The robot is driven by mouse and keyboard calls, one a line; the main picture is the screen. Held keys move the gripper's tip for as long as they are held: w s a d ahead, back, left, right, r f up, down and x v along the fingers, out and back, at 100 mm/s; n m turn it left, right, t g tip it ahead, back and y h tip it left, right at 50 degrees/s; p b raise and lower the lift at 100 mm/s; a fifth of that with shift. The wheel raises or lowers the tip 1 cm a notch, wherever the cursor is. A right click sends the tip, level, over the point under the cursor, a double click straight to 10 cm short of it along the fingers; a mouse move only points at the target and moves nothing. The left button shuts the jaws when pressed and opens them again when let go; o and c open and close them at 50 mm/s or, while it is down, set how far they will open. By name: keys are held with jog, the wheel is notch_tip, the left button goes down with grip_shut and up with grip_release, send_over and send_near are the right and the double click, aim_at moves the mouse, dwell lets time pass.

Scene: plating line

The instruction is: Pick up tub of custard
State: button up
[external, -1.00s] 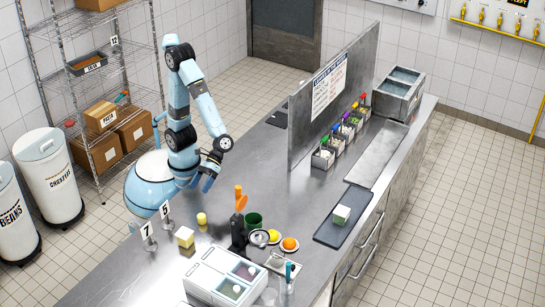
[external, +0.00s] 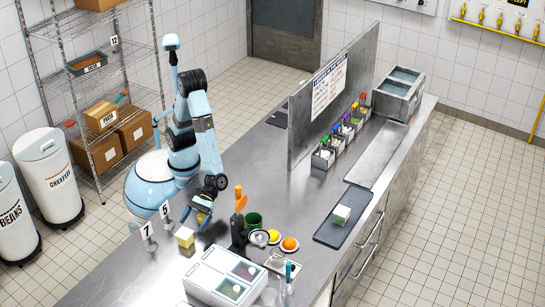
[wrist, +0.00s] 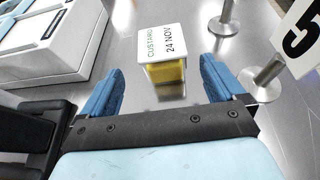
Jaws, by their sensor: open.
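The tub of custard (external: 185,237) stands upright on the steel counter, beside the number signs. It has a pale lid and yellow contents. In the wrist view the tub (wrist: 164,55) shows its lid label, "CUSTARD 24 NOV", and lies ahead of and between the open fingers, not touching them. My gripper (external: 204,214) is low over the counter, to the upper right of the tub in the external view. In the wrist view my gripper (wrist: 160,78) has blue fingers spread wide with nothing between them.
Number signs 5 (external: 165,211) and 7 (external: 148,236) stand close to the tub. A white lidded container box (external: 222,272) is on its other side.

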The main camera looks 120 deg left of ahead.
aim_at(185, 233)
jog(key=shift+r+x, duration=0.1)
jog(key=shift+x, duration=1.6)
jog(key=shift+r+x, duration=0.15)
jog(key=shift+x, duration=1.55)
jog(key=shift+s, duration=0.15)
jog(key=shift+c, duration=0.4)
jog(key=c, duration=1.1)
